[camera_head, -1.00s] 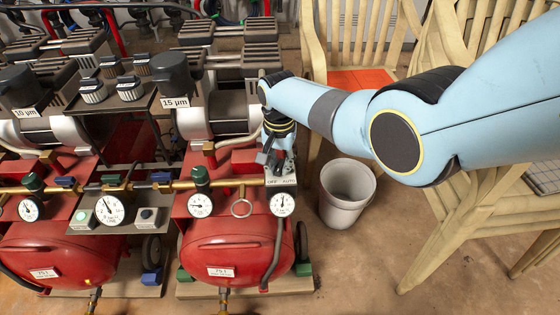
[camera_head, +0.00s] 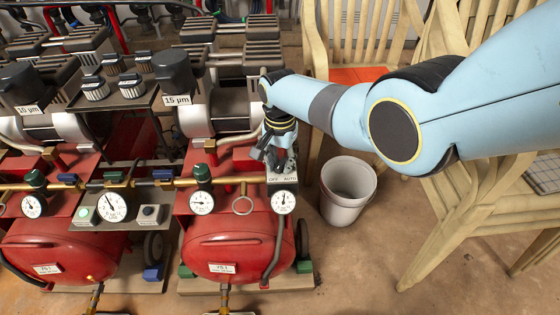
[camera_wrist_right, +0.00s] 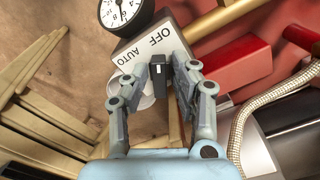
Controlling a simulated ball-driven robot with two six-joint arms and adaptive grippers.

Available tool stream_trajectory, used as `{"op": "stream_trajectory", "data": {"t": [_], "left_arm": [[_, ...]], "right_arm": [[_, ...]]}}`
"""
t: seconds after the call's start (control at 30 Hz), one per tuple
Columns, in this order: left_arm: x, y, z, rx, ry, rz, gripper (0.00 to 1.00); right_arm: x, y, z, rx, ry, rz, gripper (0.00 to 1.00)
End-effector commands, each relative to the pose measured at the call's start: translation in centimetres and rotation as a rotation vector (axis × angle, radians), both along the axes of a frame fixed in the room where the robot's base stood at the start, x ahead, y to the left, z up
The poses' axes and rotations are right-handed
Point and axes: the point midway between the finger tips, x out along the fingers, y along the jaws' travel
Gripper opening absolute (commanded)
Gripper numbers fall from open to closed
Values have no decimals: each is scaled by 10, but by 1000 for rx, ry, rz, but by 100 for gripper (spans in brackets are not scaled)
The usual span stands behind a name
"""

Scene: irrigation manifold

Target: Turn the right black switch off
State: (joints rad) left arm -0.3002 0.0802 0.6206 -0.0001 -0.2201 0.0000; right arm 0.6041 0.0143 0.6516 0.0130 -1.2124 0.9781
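The switch box (camera_head: 283,180) with the words OFF and AUTO sits above a round gauge at the right red compressor. In the right wrist view the box (camera_wrist_right: 140,52) fills the upper middle, and its black switch (camera_wrist_right: 158,70) with a pale mark stands out from it. My right gripper (camera_wrist_right: 163,70) is at the switch, one fingertip on each side, with narrow gaps that look open. In the head view this gripper (camera_head: 270,156) hides the switch. Which label the switch points to is hard to tell. My left gripper is not in view.
A brass pipe (camera_head: 232,182) with several gauges runs left from the box. A grey bin (camera_head: 345,190) stands on the floor to the right, near wooden chairs (camera_head: 470,215). Red tanks (camera_head: 238,248) are below, and a braided hose (camera_wrist_right: 245,120) is close by in the wrist view.

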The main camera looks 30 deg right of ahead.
Motion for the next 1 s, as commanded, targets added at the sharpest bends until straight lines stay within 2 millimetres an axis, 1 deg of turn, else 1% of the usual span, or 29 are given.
{"op": "stream_trajectory", "data": {"t": [0.03, 0.07, 0.33, 0.47, 0.57, 0.67, 0.7, 0.77, 0.9, 1.0], "left_arm": [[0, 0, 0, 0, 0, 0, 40], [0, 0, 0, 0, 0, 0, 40], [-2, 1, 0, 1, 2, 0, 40], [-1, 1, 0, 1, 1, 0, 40], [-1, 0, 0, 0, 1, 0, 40], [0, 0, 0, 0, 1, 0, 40], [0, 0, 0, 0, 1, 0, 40], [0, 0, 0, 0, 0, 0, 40], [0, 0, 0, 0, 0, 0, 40], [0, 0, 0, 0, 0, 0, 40]], "right_arm": [[0, 0, 0, 0, 0, 0, 35], [0, 0, 0, 0, 0, 0, 38], [0, 0, 0, -1, 1, 1, 38], [0, 0, 6, 0, 0, 1, 38], [1, 0, 17, 0, -1, 1, 38], [-1, 0, 33, 0, -1, 1, 38], [1, 0, 42, 0, -4, 1, 38], [1, 0, 55, 0, -4, 1, 38], [1, 0, 86, 0, -4, 1, 38], [0, 0, 102, 0, -1, 1, 38]]}}
